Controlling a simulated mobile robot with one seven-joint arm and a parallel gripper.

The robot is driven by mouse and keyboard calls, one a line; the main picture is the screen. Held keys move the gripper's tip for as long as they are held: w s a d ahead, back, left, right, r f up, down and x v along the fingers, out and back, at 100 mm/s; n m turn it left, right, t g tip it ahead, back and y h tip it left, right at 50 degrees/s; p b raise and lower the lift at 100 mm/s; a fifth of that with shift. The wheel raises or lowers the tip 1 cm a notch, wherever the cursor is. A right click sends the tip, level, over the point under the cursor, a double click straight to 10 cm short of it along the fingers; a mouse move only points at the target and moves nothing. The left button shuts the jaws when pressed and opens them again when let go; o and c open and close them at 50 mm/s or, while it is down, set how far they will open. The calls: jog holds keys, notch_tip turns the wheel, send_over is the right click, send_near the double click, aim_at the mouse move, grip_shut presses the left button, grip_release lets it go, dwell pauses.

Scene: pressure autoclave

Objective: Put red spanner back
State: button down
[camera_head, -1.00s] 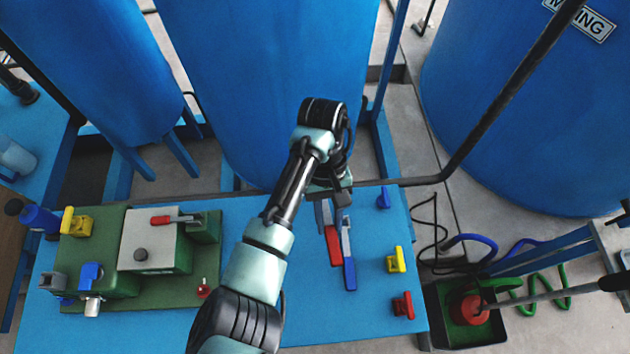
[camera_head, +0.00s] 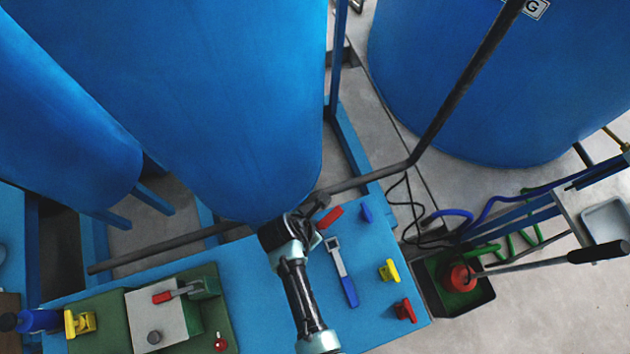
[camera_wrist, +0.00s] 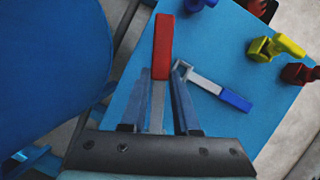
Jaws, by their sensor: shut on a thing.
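The red-handled spanner (camera_head: 330,218) is between the fingers of my gripper (camera_wrist: 158,103), which is shut on it. In the wrist view its red handle (camera_wrist: 162,45) sticks out past the fingertips, and its grey shank lies between them. In the head view my wrist hides most of the shank, and the handle shows near the table's far edge. The blue-handled spanner (camera_head: 349,288) lies on the blue table, apart from the red one; it also shows to the right of my fingers in the wrist view (camera_wrist: 235,100).
A blue piece (camera_head: 366,213), a yellow piece (camera_head: 389,271) and a red piece (camera_head: 404,310) stand along the table's right side. A large blue tank (camera_head: 230,110) and a dark pipe (camera_head: 435,125) are close behind my gripper. A green-based fixture (camera_head: 165,315) stands at left.

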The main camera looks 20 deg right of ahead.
jog(key=shift+f+b, duration=3.4)
jog(key=shift+b, duration=0.35)
jog(key=shift+f, duration=0.25)
jog(key=shift+s+f+b, duration=0.2)
jog(key=shift+f+b, duration=0.15)
jog(key=shift+b, duration=0.05)
